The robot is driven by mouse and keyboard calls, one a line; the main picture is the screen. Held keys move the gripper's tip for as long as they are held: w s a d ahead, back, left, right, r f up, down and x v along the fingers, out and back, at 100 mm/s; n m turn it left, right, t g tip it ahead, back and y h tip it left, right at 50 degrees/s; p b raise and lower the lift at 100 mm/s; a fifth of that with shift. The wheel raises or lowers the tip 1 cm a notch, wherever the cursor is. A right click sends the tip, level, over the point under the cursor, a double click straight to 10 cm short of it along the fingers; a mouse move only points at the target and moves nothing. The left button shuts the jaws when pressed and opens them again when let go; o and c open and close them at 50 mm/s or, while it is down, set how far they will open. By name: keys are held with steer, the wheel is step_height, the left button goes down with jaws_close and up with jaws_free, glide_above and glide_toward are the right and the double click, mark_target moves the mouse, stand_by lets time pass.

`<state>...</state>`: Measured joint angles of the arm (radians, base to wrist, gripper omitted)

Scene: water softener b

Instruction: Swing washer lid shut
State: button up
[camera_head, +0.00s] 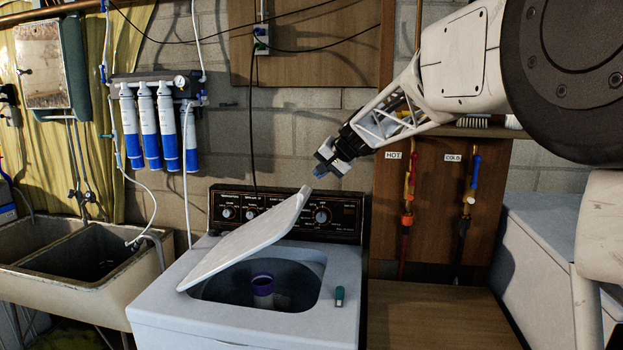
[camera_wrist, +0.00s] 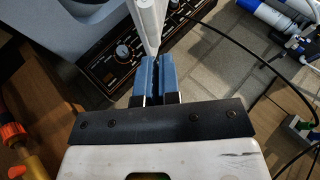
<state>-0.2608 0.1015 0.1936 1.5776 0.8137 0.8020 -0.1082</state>
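The white washer lid (camera_head: 248,240) is partly raised over the washer's tub opening (camera_head: 300,288). It is tilted, low at the left and high at the upper right, with a gap beneath that shows the tub. My gripper (camera_head: 322,172) is just above and to the right of the lid's raised corner, pointing down and left. In the wrist view the lid's pale edge (camera_wrist: 150,25) lies just beyond the blue fingertips (camera_wrist: 157,60). The fingers are close together with only a thin slit between them and hold nothing visible. Whether they touch the lid cannot be told.
The washer's control panel (camera_head: 285,212) stands behind the lid. A small teal-and-red object (camera_head: 340,296) lies on the washer's right front rim. A purple-topped agitator (camera_head: 262,284) stands in the tub. Hot and cold taps (camera_head: 408,195) are on the wall at right. A double sink (camera_head: 90,255) is at left.

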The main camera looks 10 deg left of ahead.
steer(key=n, duration=0.1)
steer(key=w+r+n+g, duration=0.1)
steer(key=n, duration=0.1)
steer(key=r+n, duration=0.1)
steer(key=n, duration=0.1)
steer(key=shift+w+a+r+g, duration=0.2)
steer(key=shift+w+a+g, duration=0.1)
steer(key=shift+w+a, duration=0.1)
jaws_close()
steer(key=w+r+n+g+h, duration=0.1)
steer(key=w+r+n+g, duration=0.2)
steer(key=n, duration=1)
step_height(320, 180, up, 2)
steer(key=shift+w+d+r+n, duration=0.1)
steer(key=shift+w+d+n, duration=0.1)
steer(key=shift+n, duration=0.2)
glide_above(306, 190)
steer(key=f, duration=0.8)
steer(key=shift+a+f, duration=0.25)
steer(key=shift+a, duration=0.15)
steer(key=f, duration=0.2)
steer(key=shift+d+f, duration=0.3)
steer(key=shift+f, duration=0.1)
steer(key=shift+d+f, duration=0.1)
steer(key=shift+f, duration=0.45)
